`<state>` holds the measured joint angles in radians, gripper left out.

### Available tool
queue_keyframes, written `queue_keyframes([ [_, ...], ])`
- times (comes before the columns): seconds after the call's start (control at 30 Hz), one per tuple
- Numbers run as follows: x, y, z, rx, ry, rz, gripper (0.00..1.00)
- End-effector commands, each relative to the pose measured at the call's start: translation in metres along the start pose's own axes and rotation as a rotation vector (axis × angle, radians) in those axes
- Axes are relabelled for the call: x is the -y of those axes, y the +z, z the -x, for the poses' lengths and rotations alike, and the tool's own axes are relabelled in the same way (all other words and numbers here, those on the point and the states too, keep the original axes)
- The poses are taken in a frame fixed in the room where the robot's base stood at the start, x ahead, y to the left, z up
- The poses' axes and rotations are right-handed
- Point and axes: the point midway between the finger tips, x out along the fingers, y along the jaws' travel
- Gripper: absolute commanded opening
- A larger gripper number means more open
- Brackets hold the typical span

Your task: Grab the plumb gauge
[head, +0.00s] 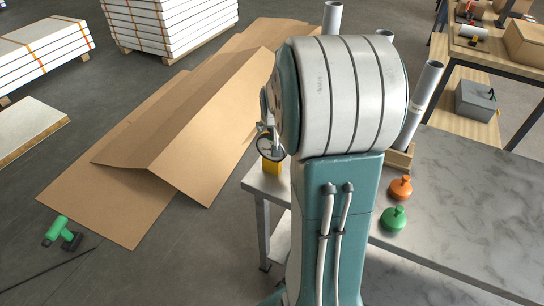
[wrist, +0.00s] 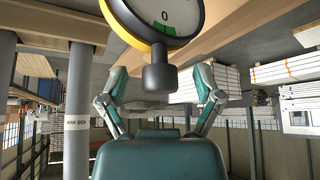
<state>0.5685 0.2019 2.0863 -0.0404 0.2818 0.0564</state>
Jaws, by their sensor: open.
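The plumb gauge (wrist: 165,14) fills the top of the wrist view. It has a pale dial, a black rim, a yellow side and a short dark stem. My gripper (wrist: 158,80) is open, with one finger on each side of the stem and visible gaps between. I cannot tell how far the gauge is in depth. In the head view, the gauge's round dark-rimmed dial (head: 270,148) shows beside my arm, above a yellow part at the marble-topped table's (head: 465,215) left corner. My arm hides most of the gripper there.
Grey tubes (head: 424,98) stand in a wooden holder (head: 400,158) behind my arm. An orange (head: 401,188) and a green knob-topped piece (head: 394,219) lie on the table to the right. Flattened cardboard (head: 150,150) and a green tool (head: 59,231) lie on the floor at left.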

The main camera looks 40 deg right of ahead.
Motion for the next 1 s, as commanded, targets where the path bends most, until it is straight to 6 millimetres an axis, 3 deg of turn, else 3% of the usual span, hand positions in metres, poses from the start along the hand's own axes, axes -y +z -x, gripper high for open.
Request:
queue_keyframes([
  [0.13, 0.000, 0.000, 0.000, 0.000, 0.000, 0.000, 0.83],
  [0.17, 0.000, 0.000, 0.000, 0.000, 0.000, 0.000, 0.79],
  [0.33, 0.000, 0.000, 0.000, 0.000, 0.000, 0.000, 0.03],
  [0.37, 0.000, 0.000, 0.000, 0.001, 0.000, 0.000, 0.00],
  [0.77, 0.000, -0.001, 0.002, 0.000, 0.000, 0.000, 0.00],
  [1.0, 0.000, -0.015, 0.022, -0.004, 0.000, 0.000, 0.00],
])
